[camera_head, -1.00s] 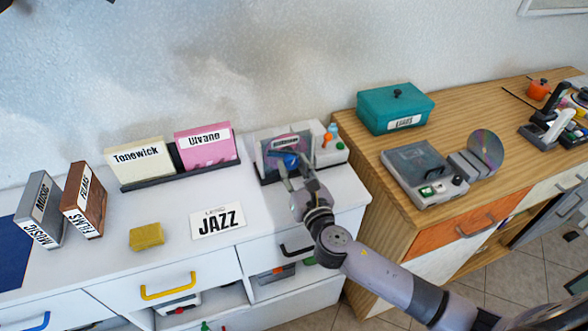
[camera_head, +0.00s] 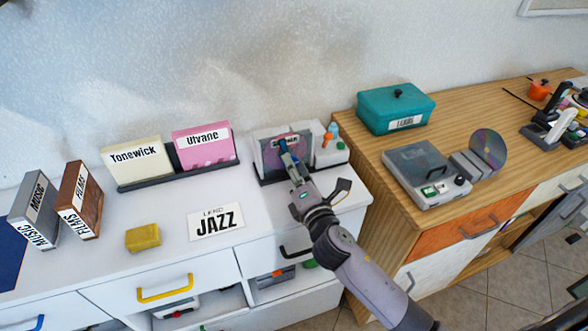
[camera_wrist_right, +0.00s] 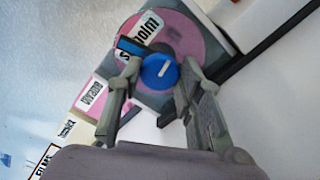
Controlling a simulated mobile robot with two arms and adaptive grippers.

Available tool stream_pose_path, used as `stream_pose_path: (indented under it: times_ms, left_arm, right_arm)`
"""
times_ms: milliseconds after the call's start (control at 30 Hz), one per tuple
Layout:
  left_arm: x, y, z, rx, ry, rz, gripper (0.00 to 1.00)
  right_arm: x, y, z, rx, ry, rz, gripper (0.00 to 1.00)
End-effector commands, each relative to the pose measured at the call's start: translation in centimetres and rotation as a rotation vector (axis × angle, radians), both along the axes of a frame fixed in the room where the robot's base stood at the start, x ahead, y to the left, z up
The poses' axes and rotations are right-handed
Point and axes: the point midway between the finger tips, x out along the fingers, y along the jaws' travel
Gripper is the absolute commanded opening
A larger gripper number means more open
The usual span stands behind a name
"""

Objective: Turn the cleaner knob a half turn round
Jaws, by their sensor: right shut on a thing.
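The disc cleaner (camera_head: 268,160) stands upright at the right end of the white counter. In the right wrist view a pink disc (camera_wrist_right: 186,32) with a partly covered label lies on its face. The blue round knob (camera_wrist_right: 160,71) with a short white line sits at the disc's middle. My right gripper (camera_wrist_right: 160,74) is shut on the knob, with one finger on each side. In the head view my right gripper (camera_head: 288,158) hides most of the knob. My left gripper is not in view.
A white block with small bottles (camera_head: 331,150) stands right beside the cleaner. Pink (camera_head: 204,153) and cream (camera_head: 141,165) sleeves stand to its left. A JAZZ card (camera_head: 216,221) and yellow sponge (camera_head: 143,237) lie in front. A teal box (camera_head: 396,108) sits on the wooden cabinet.

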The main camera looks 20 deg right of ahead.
Motion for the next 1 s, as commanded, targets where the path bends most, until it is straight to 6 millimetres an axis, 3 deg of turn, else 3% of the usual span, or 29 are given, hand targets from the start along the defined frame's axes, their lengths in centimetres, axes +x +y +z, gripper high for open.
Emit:
stream_pose_path:
  times_ms: [1000]
  left_arm:
    - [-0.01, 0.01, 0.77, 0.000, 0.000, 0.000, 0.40]
  right_arm:
    - [-0.01, -0.06, -0.08, 0.965, 0.034, -0.004, 0.06]
